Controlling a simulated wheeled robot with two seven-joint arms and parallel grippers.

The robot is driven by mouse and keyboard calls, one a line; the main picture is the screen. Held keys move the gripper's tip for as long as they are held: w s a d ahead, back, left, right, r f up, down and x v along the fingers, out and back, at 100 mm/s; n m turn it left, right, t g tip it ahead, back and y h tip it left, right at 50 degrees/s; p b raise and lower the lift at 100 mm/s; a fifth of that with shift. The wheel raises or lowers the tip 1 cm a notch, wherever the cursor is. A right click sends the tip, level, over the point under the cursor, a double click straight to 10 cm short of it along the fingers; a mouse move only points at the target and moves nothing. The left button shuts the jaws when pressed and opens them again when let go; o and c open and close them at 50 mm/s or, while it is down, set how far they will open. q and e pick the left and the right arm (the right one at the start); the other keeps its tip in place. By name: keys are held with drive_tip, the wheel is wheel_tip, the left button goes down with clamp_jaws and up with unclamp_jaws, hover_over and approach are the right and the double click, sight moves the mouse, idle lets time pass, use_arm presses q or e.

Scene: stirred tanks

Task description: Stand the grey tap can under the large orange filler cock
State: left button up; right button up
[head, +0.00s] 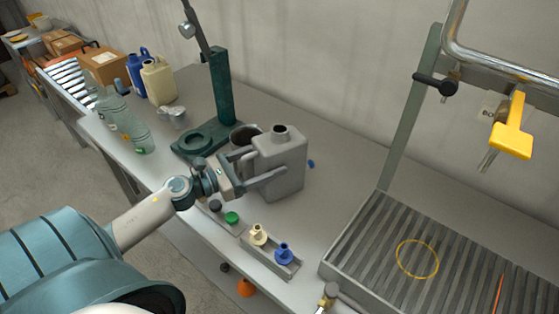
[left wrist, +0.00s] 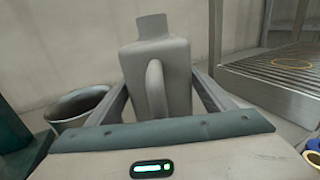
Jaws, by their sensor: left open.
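The grey can (head: 281,165), with a short neck, stands upright on the bench left of the slatted tray. My left gripper (head: 262,168) is open at the can, its fingers reaching along either side. In the left wrist view the can (left wrist: 165,75) is between the two spread fingers (left wrist: 165,95), its handle facing the camera. Whether either finger touches it I cannot tell. The orange-yellow filler cock (head: 513,128) hangs from the pipe at upper right, its spout pointing down. My right gripper is not in view.
The slatted tray (head: 376,232) has a raised rim and a yellow ring (head: 417,259) marked on it. A green stand (head: 222,95) and a dark pot (head: 243,136) are close behind the can. A small holder (head: 268,262) with cream and blue fittings is in front. A black-handled cock (head: 438,84) hangs left of the orange one.

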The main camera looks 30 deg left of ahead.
use_arm(q)
drive_tip(key=shift+x, duration=1.15)
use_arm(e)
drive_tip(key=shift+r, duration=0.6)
use_arm(q)
drive_tip(key=c, duration=1.1)
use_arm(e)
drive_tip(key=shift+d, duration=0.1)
use_arm(q)
drive_tip(key=shift+r, duration=0.15)
drive_tip(key=shift+c, duration=0.2)
